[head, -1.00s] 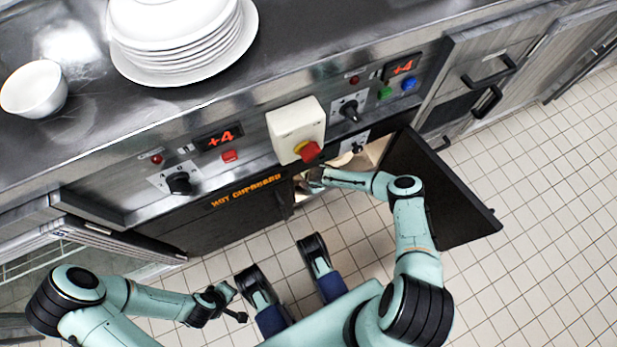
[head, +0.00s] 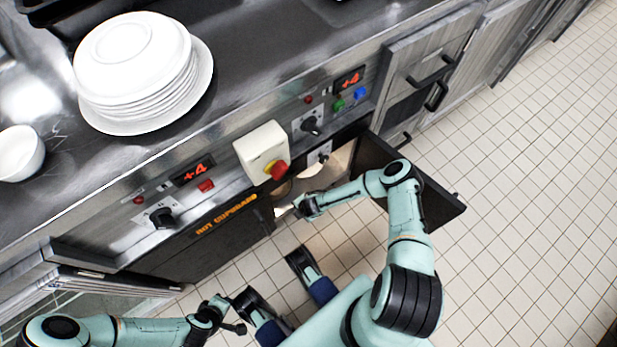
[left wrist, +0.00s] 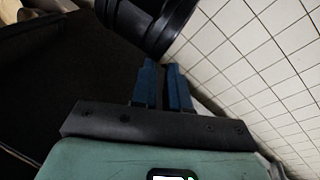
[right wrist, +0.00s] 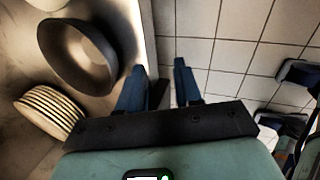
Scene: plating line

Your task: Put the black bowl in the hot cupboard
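The black bowl (right wrist: 78,55) sits upright on the pale floor inside the hot cupboard, at upper left in the right wrist view. My right gripper (right wrist: 160,75) is open and empty, apart from the bowl and beside it, at the cupboard opening. In the head view my right gripper (head: 303,206) is in front of that opening. The hot cupboard's right door (head: 437,200) stands open; its labelled left front (head: 205,250) covers the rest. My left gripper (left wrist: 162,75) is low at left in the head view, its fingers nearly together with nothing between them.
A stack of plates (right wrist: 48,108) stands inside the cupboard near the bowl. On the counter are a stack of white plates (head: 140,65) and a white bowl (head: 20,153). A switch box (head: 260,148) juts out above the opening. Tiled floor to the right is clear.

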